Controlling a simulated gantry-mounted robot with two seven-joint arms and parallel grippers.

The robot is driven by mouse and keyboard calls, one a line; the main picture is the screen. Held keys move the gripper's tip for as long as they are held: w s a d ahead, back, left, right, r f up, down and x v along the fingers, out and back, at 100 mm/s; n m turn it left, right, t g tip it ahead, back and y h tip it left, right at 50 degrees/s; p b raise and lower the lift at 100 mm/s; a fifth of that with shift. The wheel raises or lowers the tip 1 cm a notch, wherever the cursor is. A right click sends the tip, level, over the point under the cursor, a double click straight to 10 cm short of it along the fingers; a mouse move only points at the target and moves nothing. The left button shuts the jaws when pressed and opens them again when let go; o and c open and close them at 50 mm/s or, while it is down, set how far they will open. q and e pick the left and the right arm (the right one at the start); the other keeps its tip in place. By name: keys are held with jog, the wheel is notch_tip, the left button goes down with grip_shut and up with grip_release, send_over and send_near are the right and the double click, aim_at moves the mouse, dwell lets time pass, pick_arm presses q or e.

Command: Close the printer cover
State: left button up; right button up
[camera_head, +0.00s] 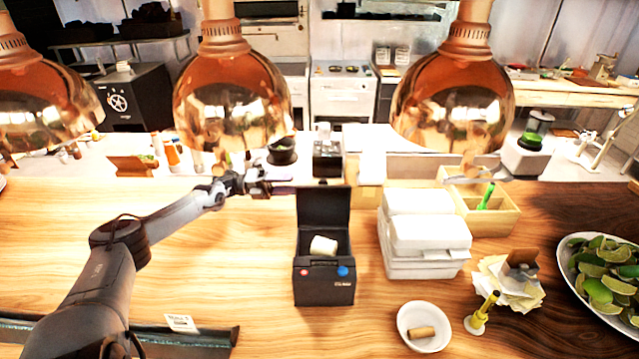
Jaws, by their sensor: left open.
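The black printer (323,287) stands on the wooden counter near the middle of the head view. Its cover (324,208) is up, standing upright at the back of the body. A white paper roll (323,246) shows inside the open top. A red button and a blue button are on the front. My left arm comes in from the left, and my left gripper (287,187) is open beside the upper left of the raised cover. Whether it touches the cover cannot be told. My right gripper is not in view.
White takeout boxes (428,232) are stacked just right of the printer. A small white bowl (424,327) with a cork-like piece sits at front right. Copper heat lamps (232,100) hang over the counter's far edge. Counter left of the printer is mostly clear.

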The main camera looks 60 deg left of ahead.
aim_at(323, 202)
pick_arm(q)
jog(key=x, duration=0.8)
jog(key=shift+w+d, duration=0.2)
grip_shut()
